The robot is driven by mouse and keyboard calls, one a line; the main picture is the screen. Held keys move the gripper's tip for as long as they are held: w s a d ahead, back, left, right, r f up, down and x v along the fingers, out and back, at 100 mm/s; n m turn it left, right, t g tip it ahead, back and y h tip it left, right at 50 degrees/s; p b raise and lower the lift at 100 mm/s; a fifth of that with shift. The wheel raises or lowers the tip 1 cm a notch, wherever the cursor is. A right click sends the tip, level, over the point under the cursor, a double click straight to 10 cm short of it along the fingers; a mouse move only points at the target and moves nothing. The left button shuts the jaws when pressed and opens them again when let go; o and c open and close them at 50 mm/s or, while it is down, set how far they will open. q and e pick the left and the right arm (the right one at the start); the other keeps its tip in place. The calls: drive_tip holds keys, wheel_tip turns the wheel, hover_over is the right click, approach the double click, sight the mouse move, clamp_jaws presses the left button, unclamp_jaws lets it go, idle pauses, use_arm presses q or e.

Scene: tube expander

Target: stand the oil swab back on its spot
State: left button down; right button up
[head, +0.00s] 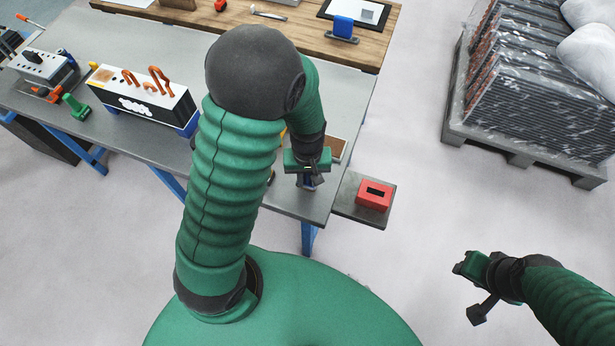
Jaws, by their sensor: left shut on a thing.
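My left gripper (308,180) points down above the front right corner of the grey bench. It is shut on a small dark blue thing, taken to be the oil swab (308,184); only a little of it shows, and the fingers hide the rest. I cannot tell whether it touches the bench. The swab's spot cannot be made out. My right gripper (474,287) is at the lower right, over the floor and away from the bench; its finger gap is not clear.
A red box with a dark slot (374,194) sits on a small side shelf (349,207). A brown-topped tray (335,148) lies just behind my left gripper. A box with orange pieces (146,103) stands left on the bench (335,85). A loaded pallet (520,155) is at right.

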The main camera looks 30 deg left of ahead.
use_arm(q)
drive_tip(key=shift+d+f, duration=0.25)
drive_tip(key=shift+d, duration=0.05)
drive_tip(key=shift+f, duration=0.1)
use_arm(e)
drive_tip(key=shift+d+f, duration=0.35)
use_arm(q)
drive_tip(key=shift+f+b, duration=0.1)
drive_tip(key=shift+b, duration=0.2)
drive_tip(key=shift+a+f, duration=0.25)
use_arm(e)
drive_tip(key=shift+a+f, duration=0.15)
drive_tip(key=shift+a, duration=0.1)
use_arm(q)
drive_tip(key=shift+f, duration=0.15)
use_arm(e)
drive_tip(key=shift+f, duration=0.1)
use_arm(q)
drive_tip(key=shift+d, duration=0.1)
use_arm(e)
drive_tip(key=shift+d, duration=0.1)
use_arm(q)
drive_tip(key=c, duration=1.2)
unclamp_jaws()
